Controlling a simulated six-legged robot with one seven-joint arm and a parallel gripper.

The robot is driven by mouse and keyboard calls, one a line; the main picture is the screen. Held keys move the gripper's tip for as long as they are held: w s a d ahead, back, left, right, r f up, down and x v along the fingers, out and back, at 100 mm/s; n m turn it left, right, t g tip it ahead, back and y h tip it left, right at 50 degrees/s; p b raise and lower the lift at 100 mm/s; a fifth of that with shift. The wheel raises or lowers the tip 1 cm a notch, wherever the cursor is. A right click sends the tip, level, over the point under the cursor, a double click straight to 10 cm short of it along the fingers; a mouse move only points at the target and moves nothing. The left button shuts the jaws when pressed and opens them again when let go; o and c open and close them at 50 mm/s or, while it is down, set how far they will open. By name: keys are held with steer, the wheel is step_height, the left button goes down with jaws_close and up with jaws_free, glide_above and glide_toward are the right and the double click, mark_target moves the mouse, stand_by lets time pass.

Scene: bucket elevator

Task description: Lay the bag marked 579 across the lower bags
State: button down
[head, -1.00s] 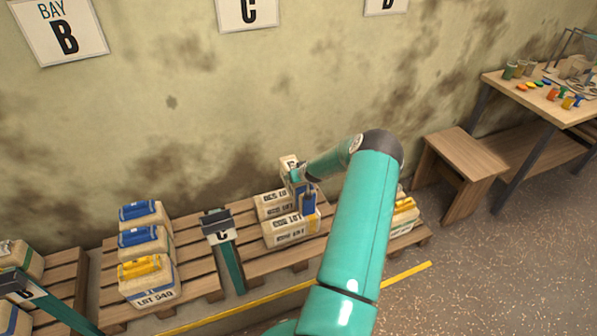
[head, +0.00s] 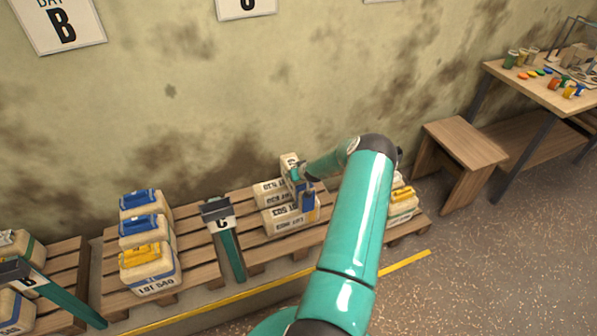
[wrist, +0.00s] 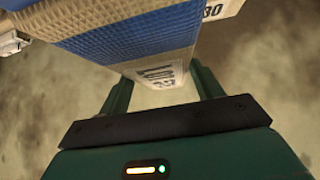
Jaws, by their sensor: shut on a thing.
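My gripper (wrist: 160,95) is shut on a bag (wrist: 165,72) with a blue woven top, a tan band and a pale end with dark print starting "LOT 5". I cannot read its full number. In the head view my gripper (head: 298,178) is over the stack of pale lower bags (head: 272,192) on the pallet by post C, and my arm hides part of it. The lower bags bear LOT marks too small to read surely. Whether the held bag touches them I cannot tell.
Post C (head: 222,235) stands left of the stack. A pallet with blue- and yellow-topped bags (head: 146,262) is further left. More bags (head: 402,200) sit right of my arm. The wall is close behind. A stool (head: 465,145) and workbench (head: 540,85) stand right.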

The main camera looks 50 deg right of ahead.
steer(key=shift+w+d+f, duration=0.1)
steer(key=shift+d+f, duration=0.05)
steer(key=shift+f, duration=0.2)
stand_by(0.9)
steer(key=shift+c, duration=2.1)
jaws_free()
steer(key=shift+o, duration=1.1)
steer(key=shift+a+f, duration=0.25)
steer(key=shift+f, duration=0.05)
steer(key=v, duration=1.4)
steer(key=shift+d+r, duration=0.15)
steer(key=shift+d, duration=0.05)
